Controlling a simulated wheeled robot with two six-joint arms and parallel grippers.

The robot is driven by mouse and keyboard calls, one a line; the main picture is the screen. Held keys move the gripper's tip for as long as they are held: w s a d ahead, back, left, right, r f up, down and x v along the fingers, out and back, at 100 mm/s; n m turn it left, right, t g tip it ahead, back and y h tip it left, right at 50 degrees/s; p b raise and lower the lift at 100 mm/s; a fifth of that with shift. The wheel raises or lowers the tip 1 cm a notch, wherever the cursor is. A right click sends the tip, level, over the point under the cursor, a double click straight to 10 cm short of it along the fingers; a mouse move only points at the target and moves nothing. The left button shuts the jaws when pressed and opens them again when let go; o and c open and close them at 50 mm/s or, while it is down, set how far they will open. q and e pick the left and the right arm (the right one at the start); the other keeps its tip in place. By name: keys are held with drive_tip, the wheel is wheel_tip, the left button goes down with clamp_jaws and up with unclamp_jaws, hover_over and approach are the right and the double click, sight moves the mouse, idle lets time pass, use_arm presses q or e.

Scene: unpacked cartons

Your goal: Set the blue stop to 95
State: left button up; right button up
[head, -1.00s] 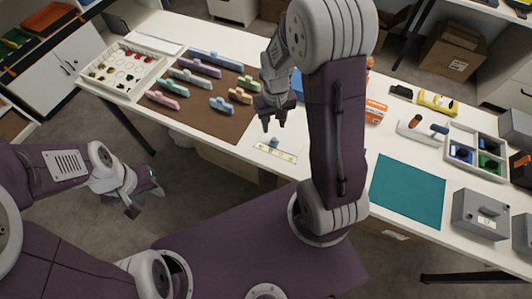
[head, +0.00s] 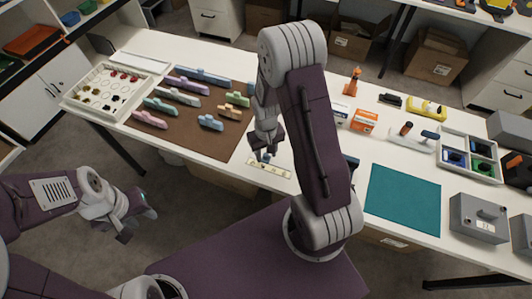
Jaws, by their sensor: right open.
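The blue stop (head: 266,158) is a small blue block on the pale scale strip (head: 281,173), which lies near the table's front edge. It sits toward the strip's left part; the scale numbers are too small to read. My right gripper (head: 263,155) points down with its fingers open, right at the blue stop. Its fingers partly hide the stop, and I cannot tell whether they touch it. My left gripper (head: 138,226) is off the table's front left side, over the floor, with its fingers apart and empty.
A brown mat (head: 190,138) with several pastel handled blocks lies left of the strip. A white tray (head: 73,103) stands at the far left. A teal mat (head: 403,198), a grey box (head: 478,217) and a divided tray (head: 468,157) are at the right.

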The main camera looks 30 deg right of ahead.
clamp_jaws()
drive_tip(key=shift+w, duration=0.1)
idle(1.2)
